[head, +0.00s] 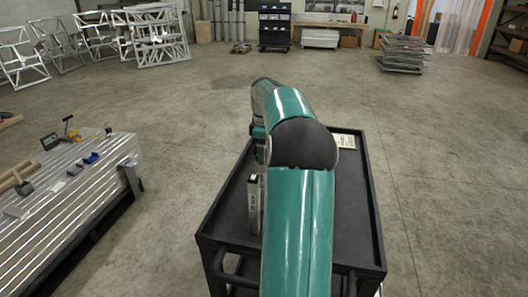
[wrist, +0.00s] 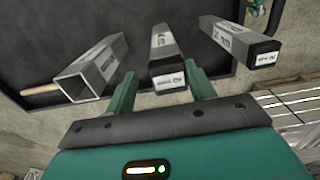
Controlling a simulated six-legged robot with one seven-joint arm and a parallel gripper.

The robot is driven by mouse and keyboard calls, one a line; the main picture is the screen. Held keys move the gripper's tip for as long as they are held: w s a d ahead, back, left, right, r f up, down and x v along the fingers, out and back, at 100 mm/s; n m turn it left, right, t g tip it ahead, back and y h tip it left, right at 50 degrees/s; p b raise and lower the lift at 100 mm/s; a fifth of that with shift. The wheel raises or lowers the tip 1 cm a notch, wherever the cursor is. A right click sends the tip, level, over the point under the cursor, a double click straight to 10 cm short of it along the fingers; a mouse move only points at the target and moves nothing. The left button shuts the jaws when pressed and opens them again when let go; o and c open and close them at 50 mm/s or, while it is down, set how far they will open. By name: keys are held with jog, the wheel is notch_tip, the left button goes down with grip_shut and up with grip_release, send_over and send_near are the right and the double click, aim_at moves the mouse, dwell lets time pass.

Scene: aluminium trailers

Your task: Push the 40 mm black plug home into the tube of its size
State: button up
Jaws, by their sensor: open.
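Three grey square tubes lie in the wrist view. The left tube (wrist: 92,68) has an open, hollow end. The middle tube (wrist: 165,44) ends in a black plug (wrist: 168,74) with a white label. The right tube (wrist: 232,38) also ends in a labelled black plug (wrist: 263,54). The labels are too small for me to read the sizes surely. My gripper (wrist: 159,70) is open, its green fingers on either side of the middle tube's plugged end. I cannot tell whether they touch it. In the head view my arm hides the gripper; one tube (head: 254,205) shows beside it.
The tubes are over a black cart (head: 361,215) with a raised rim. A pale card (head: 345,141) lies at its far right. A wooden handle (wrist: 40,90) shows left of the tubes. A ribbed aluminium bench (head: 75,205) with tools stands left, with open floor between.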

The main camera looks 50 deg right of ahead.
jog(key=shift+a+f, duration=0.15)
jog(key=shift+f, duration=0.3)
notch_tip(320, 180, up, 15)
jog(key=shift+f, duration=0.15)
jog(key=shift+s, duration=0.1)
dwell(0.4)
